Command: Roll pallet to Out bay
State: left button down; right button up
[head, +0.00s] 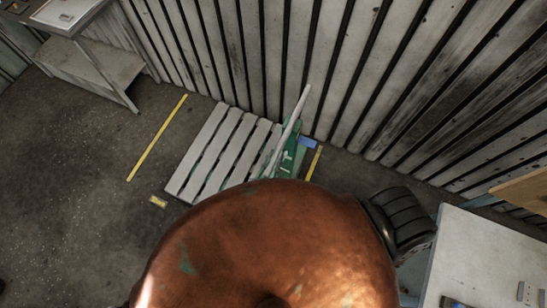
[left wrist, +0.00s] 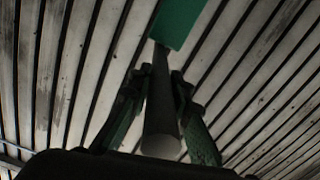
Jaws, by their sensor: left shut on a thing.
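The grey slatted pallet (head: 226,148) lies on the floor by the ribbed wall, between two yellow floor lines. At its right end are green parts (head: 291,158) and a long pale bar (head: 293,124) leaning up over them. In the left wrist view, my left gripper (left wrist: 163,90) has its green fingers on both sides of a grey round bar (left wrist: 161,125), shut on it. A green block (left wrist: 178,22) sits at the bar's far end. I cannot make out the left gripper clearly in the head view. My right gripper is not in view.
One yellow line (head: 157,137) lies left of the pallet, another (head: 314,163) to its right. A small yellow floor label (head: 158,201) is unreadable. A metal bench (head: 95,65) stands upper left, a pale table (head: 490,260) lower right. Floor at left is clear.

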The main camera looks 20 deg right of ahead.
pick_arm(q)
jog(key=shift+s+d, duration=0.1)
jog(key=shift+d, duration=0.1)
jog(key=c, duration=1.8)
grip_release()
jog(key=shift+s, duration=0.1)
jog(key=shift+o, duration=0.2)
jog(key=v, duration=1.2)
